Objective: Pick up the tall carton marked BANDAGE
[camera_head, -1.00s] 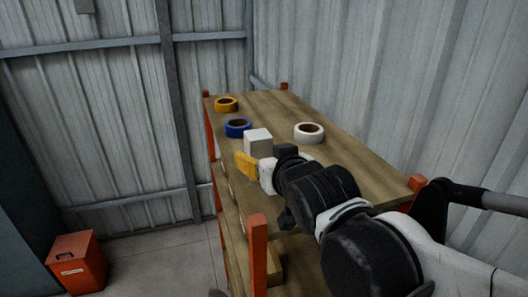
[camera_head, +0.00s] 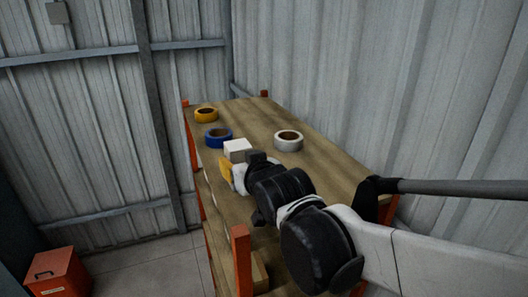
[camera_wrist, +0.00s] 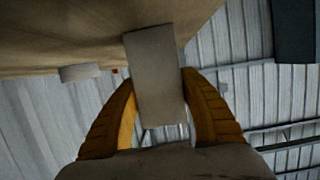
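The tall pale carton (camera_head: 238,150) stands on the wooden top of the rack, and its marking cannot be read. In the wrist view, the carton (camera_wrist: 157,75) shows as a plain grey block, slightly tilted in the picture. My gripper (camera_wrist: 159,78) has one yellow finger on each side of it, with the tips at or very near its side edges. Whether they press on it cannot be told. In the head view, my gripper (camera_head: 228,170) is right at the carton and hides its lower part.
A blue tape roll (camera_head: 218,137), an orange-yellow tape roll (camera_head: 206,115) and a white tape roll (camera_head: 288,140) lie on the rack top (camera_head: 330,165). Orange posts rise at its corners. A corrugated wall (camera_head: 400,80) stands close behind. A red box (camera_head: 58,274) sits on the floor.

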